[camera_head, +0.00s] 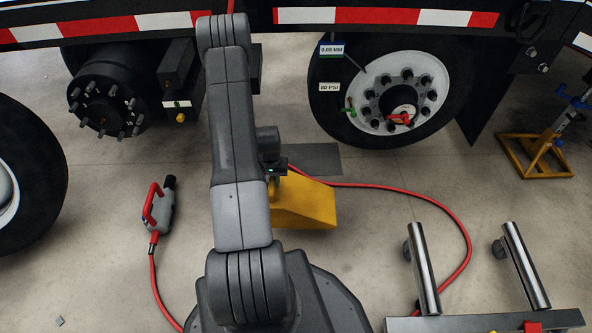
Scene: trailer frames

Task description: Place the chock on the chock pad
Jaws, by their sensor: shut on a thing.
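The yellow wedge-shaped chock (306,206) is near the middle of the view, partly hidden behind my arm. My gripper (274,176) is mostly hidden by my arm and is shut on the chock at its upper left end. A dark grey flat pad (318,158), which looks like the chock pad, lies on the floor just beyond the chock, in front of the mounted wheel. The chock overlaps the pad's near side in the picture. I cannot tell whether the chock touches the floor.
A red hose (440,215) crosses the floor on the right. A grey-red tool (159,207) lies left. A yellow stand (537,155) and a roller frame (470,318) are right.

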